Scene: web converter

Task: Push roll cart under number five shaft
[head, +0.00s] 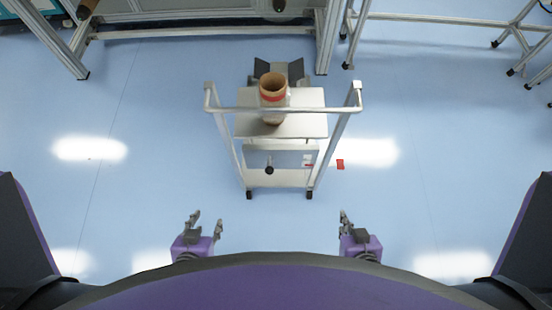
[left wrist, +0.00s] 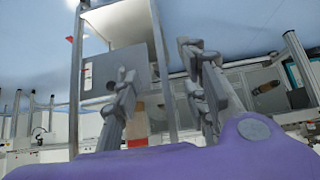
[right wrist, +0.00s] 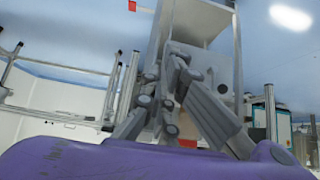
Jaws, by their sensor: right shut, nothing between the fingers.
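The roll cart (head: 312,127) stands upright on the blue floor ahead of me, with its silver push handle (head: 322,109) facing me. A brown cardboard core with a red band (head: 272,88) shows at the cart's top. The cart also shows in the left wrist view (left wrist: 113,24) and the right wrist view (right wrist: 203,22). My left gripper (head: 206,224) is open and empty, on the near side of the cart, to its left. My right gripper (head: 345,220) is shut and empty, on the near side, to its right. Neither touches the handle. I cannot tell which shaft is number five.
A metal machine frame (head: 190,31) stands behind the cart, with leg posts on both sides. Another metal frame (head: 440,18) stands at the back right. A small red piece (head: 340,164) lies on the floor right of the cart.

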